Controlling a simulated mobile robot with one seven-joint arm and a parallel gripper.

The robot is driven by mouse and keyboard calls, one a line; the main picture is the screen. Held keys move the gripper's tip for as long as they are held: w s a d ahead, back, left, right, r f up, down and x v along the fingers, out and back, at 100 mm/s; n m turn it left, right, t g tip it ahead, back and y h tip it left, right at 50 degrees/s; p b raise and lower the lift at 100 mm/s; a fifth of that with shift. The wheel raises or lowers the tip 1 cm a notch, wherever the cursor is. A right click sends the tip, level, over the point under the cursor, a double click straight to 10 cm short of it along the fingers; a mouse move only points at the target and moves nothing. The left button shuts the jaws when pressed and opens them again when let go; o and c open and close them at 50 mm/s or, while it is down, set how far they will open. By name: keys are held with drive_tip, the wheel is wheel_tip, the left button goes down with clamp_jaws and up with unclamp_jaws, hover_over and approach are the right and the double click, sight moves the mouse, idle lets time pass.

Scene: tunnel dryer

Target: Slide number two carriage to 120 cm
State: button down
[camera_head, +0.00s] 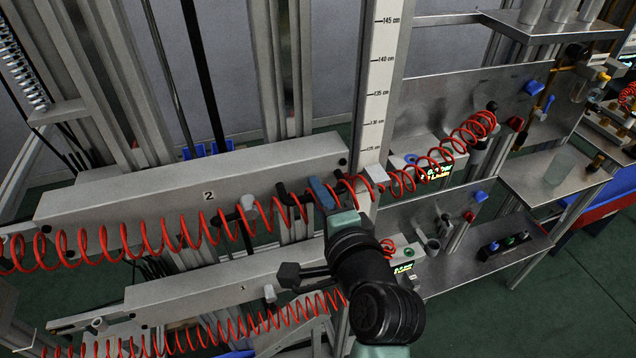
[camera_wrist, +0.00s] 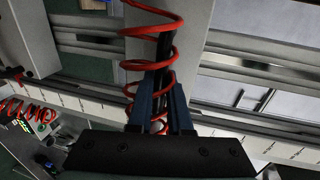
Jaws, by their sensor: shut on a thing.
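The number two carriage (camera_head: 190,185) is a long grey beam marked "2", crossing the left half of the head view. Its right end meets the upright scale (camera_head: 381,75). A small pale block (camera_head: 376,177) beside the scale sits below the 125 cm mark; the 120 label cannot be read. My gripper (camera_head: 319,190) has blue fingers and is at the carriage's right part. In the wrist view, my gripper (camera_wrist: 163,85) is shut on a black handle (camera_wrist: 164,48), with a red coiled hose around it. The coils and my arm partly hide the grip.
A second carriage (camera_head: 215,285) marked "1" or "3" lies below, with its own red hose (camera_head: 200,335). Steel shelves (camera_head: 560,165) with a cup and controls stand at right. Lit displays (camera_head: 437,172) sit beside the scale. Green floor (camera_head: 560,270) is free at lower right.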

drive_tip(key=shift+f, duration=0.15)
drive_tip(key=c, duration=0.8)
unclamp_jaws()
drive_tip(key=shift+r, duration=0.2)
drive_tip(key=shift+c, duration=0.2)
drive_tip(key=b+v, duration=0.2)
drive_tip(key=v, duration=1.1)
drive_tip(key=w+a+r+n+t+h, duration=0.15)
drive_tip(key=r+n+t, duration=0.25)
drive_tip(key=r, duration=0.7)
drive_tip(key=w+r+n+t+h, duration=0.25)
drive_tip(key=r+n, duration=0.25)
drive_tip(key=r, duration=0.6)
drive_tip(key=s+a+r+n+t, duration=0.1)
drive_tip(key=s+r+n+t, duration=0.1)
drive_tip(key=r, duration=0.5)
drive_tip(key=s+a+r+n+t, duration=0.2)
drive_tip(key=s+r+n+t, duration=0.1)
drive_tip(key=r, duration=0.5)
drive_tip(key=shift+s+t+h, duration=0.4)
drive_tip(key=shift+s+t, duration=0.15)
drive_tip(key=shift+s, duration=0.35)
